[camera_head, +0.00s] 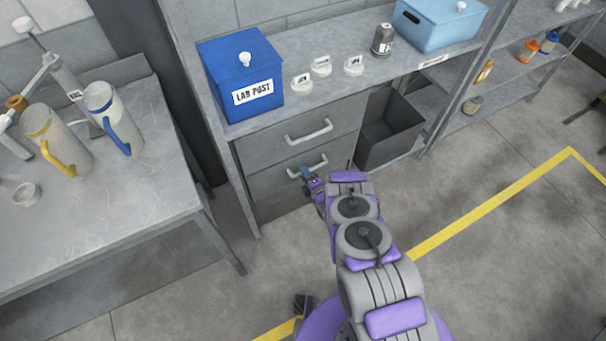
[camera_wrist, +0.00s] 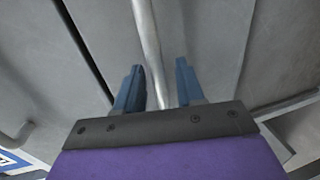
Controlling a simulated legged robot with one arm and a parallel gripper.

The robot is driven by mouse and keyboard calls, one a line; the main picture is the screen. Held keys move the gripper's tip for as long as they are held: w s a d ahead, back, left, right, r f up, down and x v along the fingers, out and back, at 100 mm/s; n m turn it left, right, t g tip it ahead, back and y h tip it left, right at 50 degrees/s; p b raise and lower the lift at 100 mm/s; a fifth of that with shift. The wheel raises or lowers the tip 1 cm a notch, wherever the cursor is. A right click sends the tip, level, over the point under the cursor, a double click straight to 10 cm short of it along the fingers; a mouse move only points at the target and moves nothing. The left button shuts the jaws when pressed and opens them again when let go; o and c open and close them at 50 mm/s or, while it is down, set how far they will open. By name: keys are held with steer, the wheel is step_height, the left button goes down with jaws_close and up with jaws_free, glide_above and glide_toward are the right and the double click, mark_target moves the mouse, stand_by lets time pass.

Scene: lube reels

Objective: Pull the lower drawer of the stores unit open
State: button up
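The stores unit's lower drawer (camera_head: 270,187) is a grey front below the upper drawer (camera_head: 268,153). It looks shut, about flush with the unit. Its pale bar handle (camera_head: 319,162) is partly hidden by my gripper (camera_head: 306,173). In the wrist view the handle (camera_wrist: 148,40) runs between the two blue fingers of my gripper (camera_wrist: 160,86). The fingers are apart, with a gap visible between the bar and the right finger. Whether the left finger touches the bar is unclear. The upper drawer's handle (camera_head: 309,131) is free.
A blue LAB POST box (camera_head: 240,75), small white labelled pieces (camera_head: 321,66) and a dark jar (camera_head: 382,40) stand on the unit's top. A dark open bin (camera_head: 390,130) is right of the drawers. A bench (camera_head: 150,190) with jugs is at left. The floor before the unit is mostly clear.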

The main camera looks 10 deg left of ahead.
steer(key=shift+w+a+f, duration=0.1)
steer(key=shift+w, duration=0.55)
steer(key=shift+a, duration=0.1)
steer(key=shift+a, duration=0.1)
steer(key=c, duration=0.3)
jaws_close()
steer(key=shift+f, duration=0.1)
